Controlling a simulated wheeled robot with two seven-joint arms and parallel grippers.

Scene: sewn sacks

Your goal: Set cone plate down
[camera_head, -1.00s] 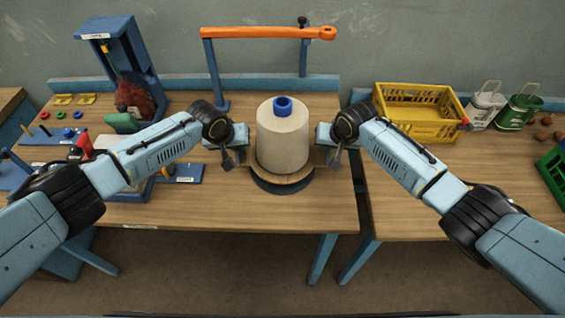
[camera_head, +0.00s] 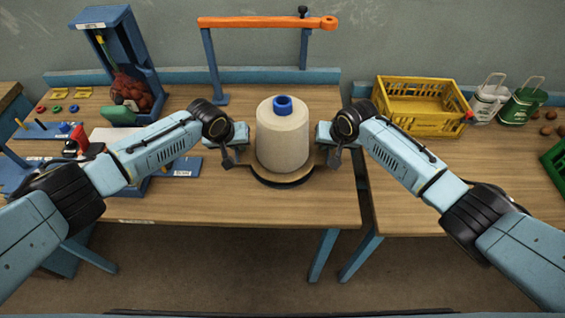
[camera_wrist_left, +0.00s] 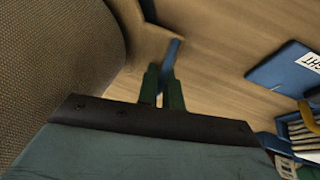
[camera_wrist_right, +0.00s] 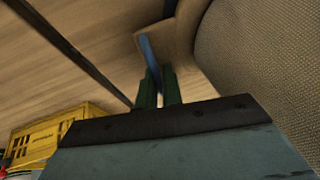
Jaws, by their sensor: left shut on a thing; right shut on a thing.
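The cone plate (camera_head: 258,173) is a round wooden plate bearing a large beige thread cone (camera_head: 283,138) with a blue tip. My left gripper (camera_head: 236,142) is shut on the plate's left handle, a blue bar in the left wrist view (camera_wrist_left: 170,58). My right gripper (camera_head: 328,142) is shut on the right handle, also blue in the right wrist view (camera_wrist_right: 149,50). The plate looks level, over a dark round base (camera_head: 284,185) on the table. The cone hides most of the plate; I cannot tell whether plate and base touch.
The wooden table (camera_head: 240,210) is clear in front. A gap separates it from the right table, which bears a yellow crate (camera_head: 420,105) and two cans. An orange bar (camera_head: 265,22) on blue posts stands behind. A blue stand (camera_head: 120,50) and small fixtures occupy the left.

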